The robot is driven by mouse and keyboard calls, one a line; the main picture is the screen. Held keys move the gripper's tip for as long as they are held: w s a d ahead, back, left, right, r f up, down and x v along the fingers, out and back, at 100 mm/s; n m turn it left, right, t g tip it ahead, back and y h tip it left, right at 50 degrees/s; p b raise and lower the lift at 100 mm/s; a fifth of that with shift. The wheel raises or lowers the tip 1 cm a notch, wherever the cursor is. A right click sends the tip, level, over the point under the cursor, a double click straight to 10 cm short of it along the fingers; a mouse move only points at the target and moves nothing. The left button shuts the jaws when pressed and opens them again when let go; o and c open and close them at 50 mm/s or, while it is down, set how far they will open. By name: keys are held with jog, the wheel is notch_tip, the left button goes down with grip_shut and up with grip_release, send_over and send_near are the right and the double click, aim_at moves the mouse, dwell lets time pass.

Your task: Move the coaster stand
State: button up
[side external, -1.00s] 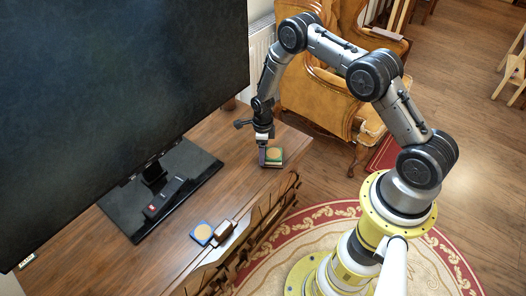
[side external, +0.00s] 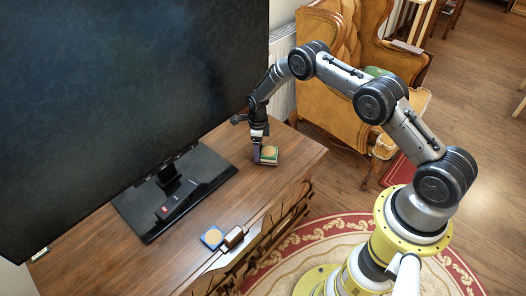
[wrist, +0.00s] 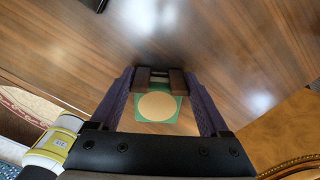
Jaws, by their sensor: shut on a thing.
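The coaster stand (side external: 269,155) is on the wooden table top, right of the monitor's foot. It carries a green coaster with a round tan face, also seen in the wrist view (wrist: 157,106). My gripper (side external: 257,158) reaches down from above at the stand's left side. In the wrist view, my gripper (wrist: 160,80) has its purple fingers on either side, with dark brown tips close together at the far edge of the green coaster. It is shut on the stand; the gripped part is mostly hidden by the tips. I cannot tell whether the stand touches the table.
A large monitor (side external: 130,90) stands at the left on a black foot (side external: 135,218). A tan leather armchair (side external: 330,90) is behind the table. Some table top around the stand is bare.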

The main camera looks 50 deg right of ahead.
jog(key=shift+w, duration=0.2)
jog(key=o, duration=1.2)
jog(key=shift+o, duration=0.2)
notch_tip(320, 180, up, 14)
